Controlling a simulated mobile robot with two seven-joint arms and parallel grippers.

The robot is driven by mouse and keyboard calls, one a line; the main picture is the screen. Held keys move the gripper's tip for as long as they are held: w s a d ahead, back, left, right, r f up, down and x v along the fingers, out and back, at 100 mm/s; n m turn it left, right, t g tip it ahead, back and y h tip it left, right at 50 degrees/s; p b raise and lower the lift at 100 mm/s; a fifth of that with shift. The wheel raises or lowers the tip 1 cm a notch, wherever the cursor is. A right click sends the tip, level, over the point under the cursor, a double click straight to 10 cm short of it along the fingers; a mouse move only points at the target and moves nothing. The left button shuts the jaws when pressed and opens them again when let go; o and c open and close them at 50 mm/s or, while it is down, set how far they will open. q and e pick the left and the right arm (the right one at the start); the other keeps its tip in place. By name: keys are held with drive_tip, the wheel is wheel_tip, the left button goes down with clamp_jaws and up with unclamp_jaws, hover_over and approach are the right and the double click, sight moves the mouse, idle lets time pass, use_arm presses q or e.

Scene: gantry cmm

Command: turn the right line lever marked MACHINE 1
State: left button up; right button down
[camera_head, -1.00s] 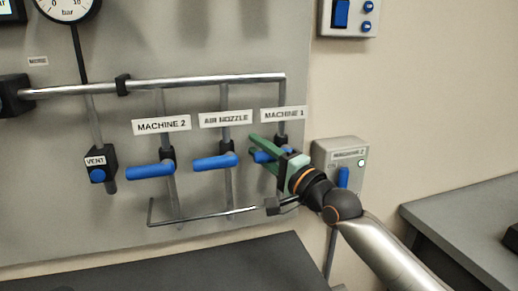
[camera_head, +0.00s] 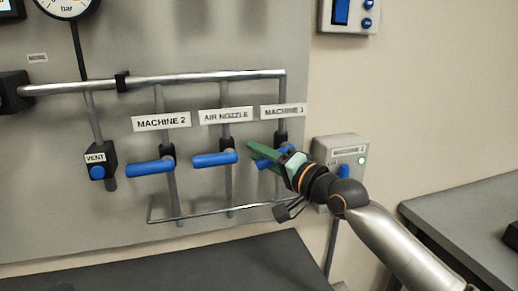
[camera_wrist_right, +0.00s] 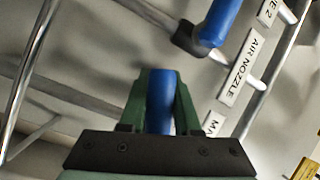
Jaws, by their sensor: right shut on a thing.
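The MACHINE 1 label (camera_head: 283,111) is on the panel at the right end of the row. Below it, the blue MACHINE 1 lever (camera_head: 262,165) is mostly hidden by my right gripper (camera_head: 265,152), whose green fingers are shut on it. The lever's visible end pokes out just below the fingers. In the right wrist view the blue lever (camera_wrist_right: 160,100) lies between the two green fingers of the gripper (camera_wrist_right: 160,85). My left gripper is not in view.
The AIR NOZZLE lever (camera_head: 214,159) sits close to the left of my fingers, and the MACHINE 2 lever (camera_head: 150,167) is further left; both lie about level. A thin rail (camera_head: 215,214) runs below. A grey switch box (camera_head: 341,150) is behind my wrist.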

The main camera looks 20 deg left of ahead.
drive_tip(key=shift+w+d+f+n+h+p, duration=0.15)
drive_tip(key=shift+f+n+h+p, duration=0.2)
drive_tip(key=shift+n, duration=0.3)
drive_tip(key=shift+w+d+f+n+h+p, duration=0.15)
drive_tip(key=shift+f+n+h+p, duration=0.1)
drive_tip(key=shift+n+p, duration=0.3)
drive_tip(key=shift+s, duration=0.1)
drive_tip(key=shift+g, duration=0.3)
drive_tip(key=c, duration=0.6)
unclamp_jaws()
drive_tip(key=shift+s+d, duration=0.1)
drive_tip(key=v, duration=1.2)
drive_tip(key=shift+s+d+f+b, duration=0.1)
drive_tip(key=shift+b, duration=0.2)
